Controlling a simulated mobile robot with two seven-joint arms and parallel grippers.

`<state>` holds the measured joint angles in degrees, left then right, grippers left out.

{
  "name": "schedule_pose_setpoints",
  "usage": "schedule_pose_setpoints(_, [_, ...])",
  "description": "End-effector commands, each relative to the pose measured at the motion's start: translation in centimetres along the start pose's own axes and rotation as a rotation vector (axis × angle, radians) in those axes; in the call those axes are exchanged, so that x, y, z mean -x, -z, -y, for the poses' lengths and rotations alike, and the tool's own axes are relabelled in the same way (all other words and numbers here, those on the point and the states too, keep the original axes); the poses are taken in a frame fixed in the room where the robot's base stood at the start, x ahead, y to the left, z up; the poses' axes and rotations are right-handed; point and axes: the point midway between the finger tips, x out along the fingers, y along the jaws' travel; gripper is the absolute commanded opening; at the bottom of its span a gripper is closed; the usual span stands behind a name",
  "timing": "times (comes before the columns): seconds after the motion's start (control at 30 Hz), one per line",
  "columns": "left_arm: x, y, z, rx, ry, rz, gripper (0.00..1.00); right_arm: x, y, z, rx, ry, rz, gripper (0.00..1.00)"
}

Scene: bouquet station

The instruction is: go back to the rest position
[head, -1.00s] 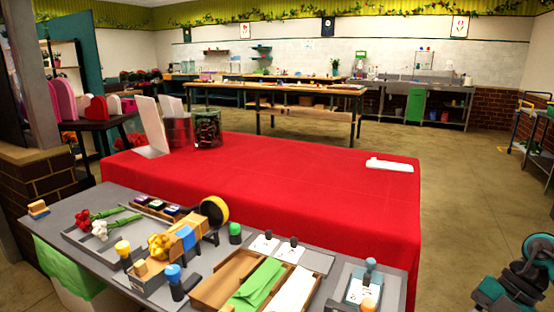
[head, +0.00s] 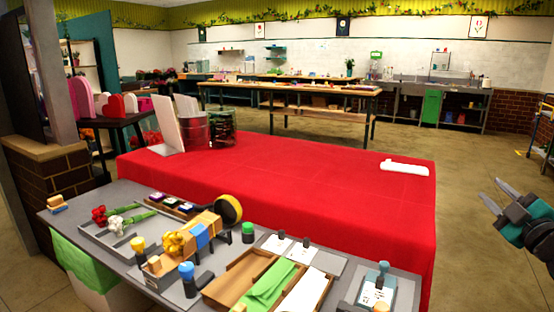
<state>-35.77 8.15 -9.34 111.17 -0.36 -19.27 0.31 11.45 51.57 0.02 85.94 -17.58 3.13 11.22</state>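My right gripper (head: 493,198) is at the right edge of the head view, raised over the floor to the right of the red-covered table (head: 300,190). Its two fingers point to the upper left and stand apart, with nothing between them. It touches nothing. My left gripper is not in the head view.
A grey workbench (head: 95,208) in front holds a tray with red and white flowers, a wooden tray (head: 225,285) with green paper, and several stamps. A white device (head: 404,167) lies on the red cloth. Open floor (head: 470,150) lies to the right.

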Motion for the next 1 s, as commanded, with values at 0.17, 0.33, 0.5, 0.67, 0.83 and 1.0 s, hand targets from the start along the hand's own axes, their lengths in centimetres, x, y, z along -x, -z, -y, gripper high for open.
schedule_pose_setpoints(0.17, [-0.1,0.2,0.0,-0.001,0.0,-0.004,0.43,0.9,-5.9,0.1,-0.09,-0.012,0.314,0.35])
schedule_pose_setpoints(0.33, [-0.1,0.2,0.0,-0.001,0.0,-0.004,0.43,3.8,-6.7,8.8,-0.184,0.117,0.398,0.35])
schedule_pose_setpoints(0.5, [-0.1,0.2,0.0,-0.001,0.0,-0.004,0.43,8.6,-4.7,19.3,-0.302,0.258,0.412,0.35])
schedule_pose_setpoints(0.67, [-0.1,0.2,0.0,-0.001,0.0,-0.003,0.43,15.3,-1.3,28.9,-0.45,0.392,0.442,0.35])
schedule_pose_setpoints(0.83, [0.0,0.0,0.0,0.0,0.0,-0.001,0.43,23.5,3.8,36.6,-0.636,0.506,0.496,0.35])
schedule_pose_setpoints(1.0, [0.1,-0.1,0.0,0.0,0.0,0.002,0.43,30.5,9.2,40.9,-0.816,0.57,0.565,0.35])
